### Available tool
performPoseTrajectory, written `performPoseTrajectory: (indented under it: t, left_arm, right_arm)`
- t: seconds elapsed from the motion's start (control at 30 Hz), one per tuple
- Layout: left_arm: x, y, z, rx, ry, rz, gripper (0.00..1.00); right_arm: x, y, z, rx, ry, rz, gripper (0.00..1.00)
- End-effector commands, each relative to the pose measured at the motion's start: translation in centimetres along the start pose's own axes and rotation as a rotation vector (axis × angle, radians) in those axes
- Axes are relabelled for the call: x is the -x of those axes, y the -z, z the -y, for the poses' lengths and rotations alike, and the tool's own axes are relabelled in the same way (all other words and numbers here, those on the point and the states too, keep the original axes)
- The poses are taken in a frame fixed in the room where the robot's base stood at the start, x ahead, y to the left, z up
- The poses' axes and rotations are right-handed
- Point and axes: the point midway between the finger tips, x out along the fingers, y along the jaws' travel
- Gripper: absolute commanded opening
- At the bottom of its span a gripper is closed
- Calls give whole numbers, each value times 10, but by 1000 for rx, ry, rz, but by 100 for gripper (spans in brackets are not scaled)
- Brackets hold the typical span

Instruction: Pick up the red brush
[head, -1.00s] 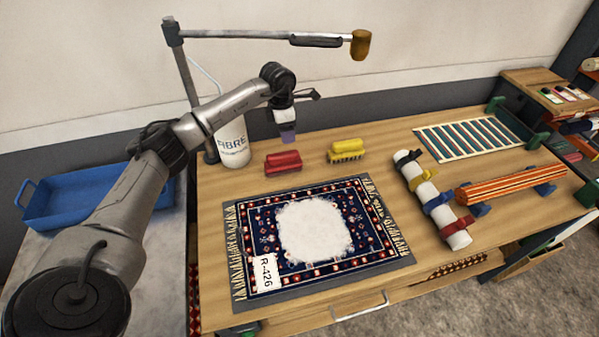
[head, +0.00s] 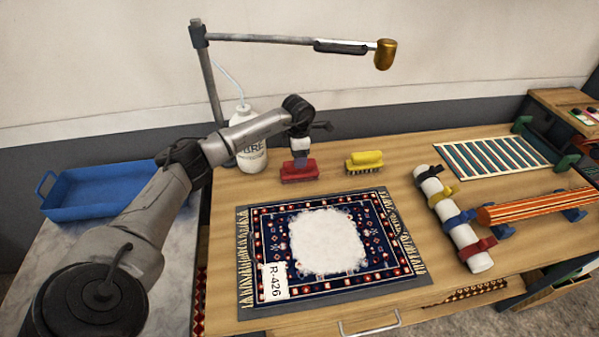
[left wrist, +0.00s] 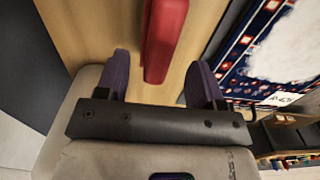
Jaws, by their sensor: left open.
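The red brush (head: 298,172) lies on the wooden table behind the rug, with its bristles down. It also shows in the left wrist view (left wrist: 163,38) as a long red back between the finger lines. My left gripper (head: 301,160) is just above and at the back of the red brush in the head view. In the left wrist view my left gripper (left wrist: 160,78) has its two purple fingers spread, with the near end of the brush between them. Nothing is held. Whether the fingers reach below the brush's top is hard to tell. My right gripper is out of view.
A yellow brush (head: 364,160) stands to the right of the red one. A white bottle (head: 250,155) is to the left, partly behind my arm. A patterned rug (head: 262,226) with white foam lies in front. A lamp arm (head: 262,40) hangs above. A blue tray (head: 100,205) is at left.

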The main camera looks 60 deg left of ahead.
Motion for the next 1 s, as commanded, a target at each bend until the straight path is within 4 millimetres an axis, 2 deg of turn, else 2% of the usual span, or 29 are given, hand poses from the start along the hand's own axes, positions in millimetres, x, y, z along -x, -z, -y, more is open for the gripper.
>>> performPoseTrajectory:
  t: [0.37,0.63,1.0]
  left_arm:
    - [-46,-3,0,0,3,-1,62]
    - [-48,-3,0,0,1,0,62]
    - [-48,-3,0,0,1,0,26]
  right_arm:
    - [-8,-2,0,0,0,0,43]
    - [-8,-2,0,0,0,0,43]
    - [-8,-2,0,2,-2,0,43]
